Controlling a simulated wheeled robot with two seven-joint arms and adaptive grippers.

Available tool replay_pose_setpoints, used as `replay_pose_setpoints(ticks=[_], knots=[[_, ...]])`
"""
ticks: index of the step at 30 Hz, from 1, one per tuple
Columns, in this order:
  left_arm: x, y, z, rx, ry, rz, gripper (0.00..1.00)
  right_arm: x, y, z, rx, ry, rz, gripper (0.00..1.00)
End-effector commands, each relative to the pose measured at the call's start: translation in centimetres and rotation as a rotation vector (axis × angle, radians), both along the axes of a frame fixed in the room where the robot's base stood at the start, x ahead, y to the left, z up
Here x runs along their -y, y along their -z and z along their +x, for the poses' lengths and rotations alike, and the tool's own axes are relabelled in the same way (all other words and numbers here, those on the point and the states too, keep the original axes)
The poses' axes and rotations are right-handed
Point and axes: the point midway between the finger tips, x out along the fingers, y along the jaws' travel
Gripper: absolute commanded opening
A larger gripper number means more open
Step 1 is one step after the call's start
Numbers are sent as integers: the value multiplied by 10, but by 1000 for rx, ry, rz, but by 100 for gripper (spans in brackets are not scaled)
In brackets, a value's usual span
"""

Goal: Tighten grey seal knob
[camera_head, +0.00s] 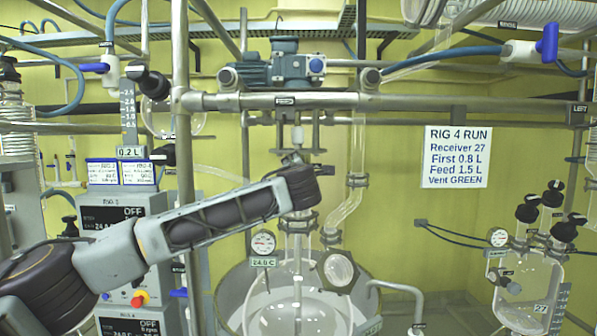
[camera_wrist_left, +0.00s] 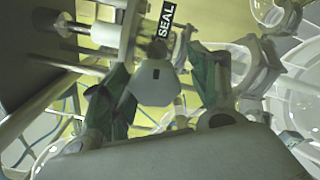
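The grey seal knob (camera_wrist_left: 155,84), a rounded light-grey knob with a dark slot on its face, shows in the left wrist view just below a black SEAL label (camera_wrist_left: 166,20). My left gripper (camera_wrist_left: 160,85) has its two green-padded fingers on either side of the knob. The left finger is close to it, and a gap shows between the knob and the right finger. In the head view my left gripper (camera_head: 298,160) is at the shaft above the central glass reactor, mostly hidden behind my wrist. The knob cannot be made out there. My right gripper is not in view.
The central glass reactor (camera_head: 295,310) sits in a round metal bath below my wrist. A horizontal steel rail (camera_head: 400,101) with a motor (camera_head: 285,68) crosses above. A round gauge (camera_head: 263,243) and glass tubes stand close by.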

Motion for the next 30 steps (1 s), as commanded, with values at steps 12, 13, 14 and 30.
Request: replay_pose_setpoints(ticks=[12, 13, 14, 30], knots=[[-1, -4, -2, 7, -1, -3, 64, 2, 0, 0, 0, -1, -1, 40], [-1, -4, -2, 7, -1, -3, 64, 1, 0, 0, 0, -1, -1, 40], [-1, -5, -3, 7, -1, -3, 64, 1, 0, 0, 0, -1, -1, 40], [-1, -5, -45, 6, 1, -2, 64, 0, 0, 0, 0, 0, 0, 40]])
